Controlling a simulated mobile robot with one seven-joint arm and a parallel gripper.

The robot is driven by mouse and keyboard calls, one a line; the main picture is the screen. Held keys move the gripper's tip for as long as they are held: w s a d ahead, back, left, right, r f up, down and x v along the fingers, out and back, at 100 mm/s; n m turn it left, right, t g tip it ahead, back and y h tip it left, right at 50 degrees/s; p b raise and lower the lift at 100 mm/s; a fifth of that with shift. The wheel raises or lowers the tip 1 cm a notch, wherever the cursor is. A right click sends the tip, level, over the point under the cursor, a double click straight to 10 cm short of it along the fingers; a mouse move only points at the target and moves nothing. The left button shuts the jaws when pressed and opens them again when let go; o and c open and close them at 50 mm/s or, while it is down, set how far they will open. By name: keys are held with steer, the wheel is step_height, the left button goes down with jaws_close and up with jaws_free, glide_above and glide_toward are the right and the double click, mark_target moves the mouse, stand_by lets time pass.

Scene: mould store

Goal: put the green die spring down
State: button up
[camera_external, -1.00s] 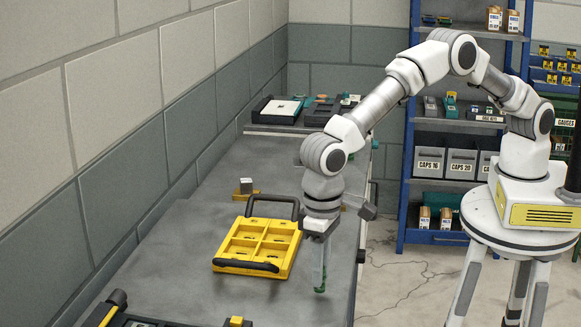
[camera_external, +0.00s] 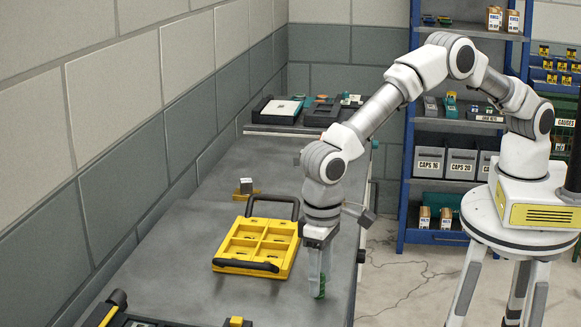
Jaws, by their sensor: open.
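The green die spring (camera_external: 320,287) is small and stands at the grey bench top, between the fingertips of my gripper (camera_external: 319,283). My gripper points straight down to the right of the yellow tray, near the bench's right edge. Its jaws are open around the spring. The fingers partly hide the spring, and its lower end seems to be at the bench surface.
A yellow tray (camera_external: 233,263) with compartments and black handles lies just left of my gripper. A small block on a yellow base (camera_external: 246,187) stands behind it. A dark case (camera_external: 150,322) is at the front left. The grey bench (camera_external: 200,290) is bare around the tray.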

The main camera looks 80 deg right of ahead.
step_height(320, 180, up, 12)
steer(key=shift+r, duration=0.15)
stand_by(0.3)
steer(key=s+d+r+n+t+y, duration=0.1)
steer(key=s+d+r, duration=0.1)
steer(key=d+r, duration=0.85)
steer(key=s+d+r+t, duration=0.1)
steer(key=d+r, duration=0.6)
steer(key=d, duration=0.6)
steer(key=s+d+f+n+t+h, duration=0.1)
steer(key=s+d+f+n+t, duration=0.1)
steer(key=s+d, duration=1.6)
steer(key=shift+s+d+t, duration=0.25)
steer(key=shift+s+t, duration=0.55)
steer(key=shift+s, duration=0.4)
